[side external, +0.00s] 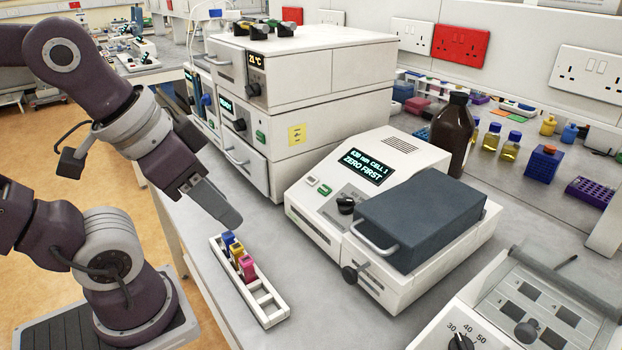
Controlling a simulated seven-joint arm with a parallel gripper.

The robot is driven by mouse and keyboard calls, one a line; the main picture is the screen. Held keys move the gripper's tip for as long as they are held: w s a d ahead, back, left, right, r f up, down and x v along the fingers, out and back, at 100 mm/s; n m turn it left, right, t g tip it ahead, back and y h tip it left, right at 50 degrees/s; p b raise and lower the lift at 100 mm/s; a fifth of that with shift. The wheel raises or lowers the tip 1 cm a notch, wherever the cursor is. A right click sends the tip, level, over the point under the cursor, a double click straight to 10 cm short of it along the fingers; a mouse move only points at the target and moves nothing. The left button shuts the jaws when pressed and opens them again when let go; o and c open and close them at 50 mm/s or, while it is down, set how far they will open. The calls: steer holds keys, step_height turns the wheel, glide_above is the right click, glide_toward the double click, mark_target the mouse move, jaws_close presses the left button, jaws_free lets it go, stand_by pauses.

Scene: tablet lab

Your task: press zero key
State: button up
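A white photometer (330,205) stands on the bench with a lit display (362,166) reading "630 nm CELL 1" and "ZERO FIRST". Left of the display are two small keys, a pale one (312,181) and a green one (324,188). Their labels are too small to read, so I cannot tell which is the zero key. The dark grey lid (420,205) over the cell compartment is down. My gripper (234,220) points down and right, left of the photometer and apart from the keys. It is seen side-on, so its finger gap is hidden.
A white rack (268,308) with blue, yellow and pink-capped cuvettes stands just below my gripper. Stacked white instruments (320,95) stand behind. A brown bottle (452,130) is behind the photometer. A heater block with a dial (530,310) is at front right.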

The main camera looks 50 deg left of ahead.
jaws_close()
stand_by(1.6)
